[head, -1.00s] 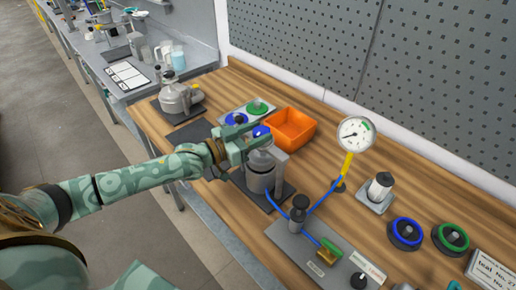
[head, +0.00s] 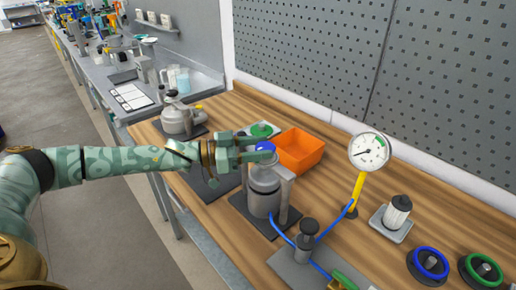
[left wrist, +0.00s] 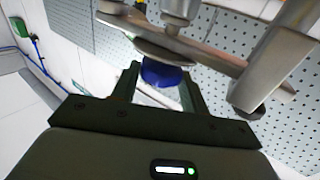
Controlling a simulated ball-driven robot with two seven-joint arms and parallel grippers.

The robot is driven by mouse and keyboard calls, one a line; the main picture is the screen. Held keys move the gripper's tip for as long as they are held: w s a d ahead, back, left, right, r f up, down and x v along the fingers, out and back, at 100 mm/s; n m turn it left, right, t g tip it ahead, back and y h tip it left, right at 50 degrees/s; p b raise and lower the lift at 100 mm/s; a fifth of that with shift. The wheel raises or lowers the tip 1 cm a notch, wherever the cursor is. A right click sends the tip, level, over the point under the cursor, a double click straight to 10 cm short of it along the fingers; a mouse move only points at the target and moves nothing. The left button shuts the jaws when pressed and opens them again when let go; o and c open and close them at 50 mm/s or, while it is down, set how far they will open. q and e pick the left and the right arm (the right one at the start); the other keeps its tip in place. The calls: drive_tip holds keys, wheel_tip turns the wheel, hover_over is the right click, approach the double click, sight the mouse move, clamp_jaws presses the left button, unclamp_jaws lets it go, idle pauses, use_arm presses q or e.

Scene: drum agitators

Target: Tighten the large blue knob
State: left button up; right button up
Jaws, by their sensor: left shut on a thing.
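The blue knob (head: 266,146) sits on top of a grey metal vessel (head: 264,190) with a bracket on its right side. My left gripper (head: 255,150) reaches in from the left, level with the knob, and is shut on it. In the left wrist view the blue knob (left wrist: 160,73) is between the two fingers (left wrist: 158,90), beneath a grey metal disc and arm. The fingers hide part of the knob in the head view. My right gripper is out of view.
An orange bin (head: 300,151) stands just behind the vessel. A green disc (head: 262,130) lies left of the bin. Another metal vessel (head: 178,118) stands at the left. A pressure gauge (head: 369,151) on a yellow post and a blue ring (head: 430,262) are to the right.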

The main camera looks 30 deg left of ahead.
use_arm(q)
drive_tip(key=shift+r, duration=0.2)
drive_tip(key=o, duration=1)
drive_tip(key=shift+w, duration=0.1)
drive_tip(key=shift+f, duration=0.1)
drive_tip(key=shift+s+a, duration=0.25)
drive_tip(key=shift+a, duration=0.05)
drive_tip(key=v, duration=1.5)
drive_tip(key=shift+s+a+b, duration=0.15)
drive_tip(key=shift+a+b, duration=0.05)
drive_tip(key=shift+b, duration=0.1)
